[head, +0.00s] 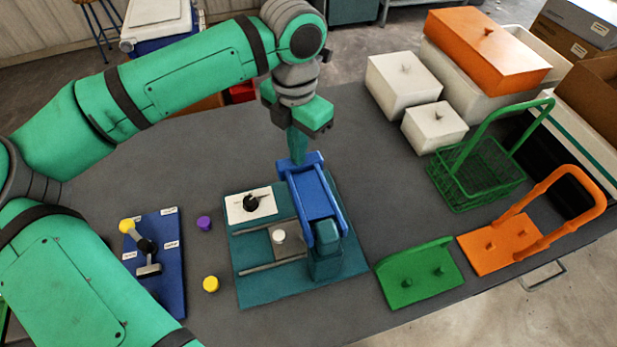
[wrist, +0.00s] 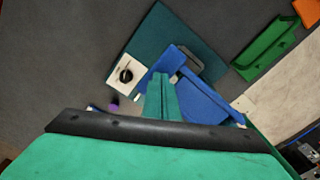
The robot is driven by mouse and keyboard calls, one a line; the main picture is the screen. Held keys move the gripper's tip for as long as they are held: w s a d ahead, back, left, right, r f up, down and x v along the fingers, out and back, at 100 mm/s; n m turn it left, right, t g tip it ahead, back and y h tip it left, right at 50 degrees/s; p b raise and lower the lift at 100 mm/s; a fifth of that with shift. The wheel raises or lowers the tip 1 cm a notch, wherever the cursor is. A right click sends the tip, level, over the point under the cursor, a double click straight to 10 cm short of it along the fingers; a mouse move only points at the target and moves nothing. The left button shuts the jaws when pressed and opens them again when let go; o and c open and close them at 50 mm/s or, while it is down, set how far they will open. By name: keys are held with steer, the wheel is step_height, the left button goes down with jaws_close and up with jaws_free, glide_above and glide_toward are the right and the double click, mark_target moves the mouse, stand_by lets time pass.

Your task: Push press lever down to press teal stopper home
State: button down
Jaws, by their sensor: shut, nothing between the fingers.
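The press stands on a teal base plate (head: 258,288), with a teal post (head: 326,264) at its near right. Its blue press lever (head: 318,203) runs from the post back to a crossbar at the far end; it also shows in the wrist view (wrist: 205,100). My gripper (head: 298,160) is shut and empty, pointing down at the lever's far end. Its tips (wrist: 160,76) overlap the lever in the wrist view; I cannot tell whether they touch it. A small white-topped piece (head: 279,236) sits on a grey block beside the lever. I cannot make out a teal stopper.
A white plate with a black knob (head: 250,203) lies on the base's far left. A blue panel (head: 165,262), purple cap (head: 204,223) and yellow cap (head: 211,284) are left. A green bracket (head: 420,275), orange handled rack (head: 495,245), green basket (head: 478,178) and lidded tanks (head: 403,82) are right.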

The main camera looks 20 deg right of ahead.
steer(key=shift+d+r, duration=0.2)
steer(key=shift+r, duration=1.05)
step_height(320, 180, up, 7)
steer(key=shift+r, duration=0.15)
steer(key=shift+a, duration=0.2)
steer(key=shift+d, duration=0.2)
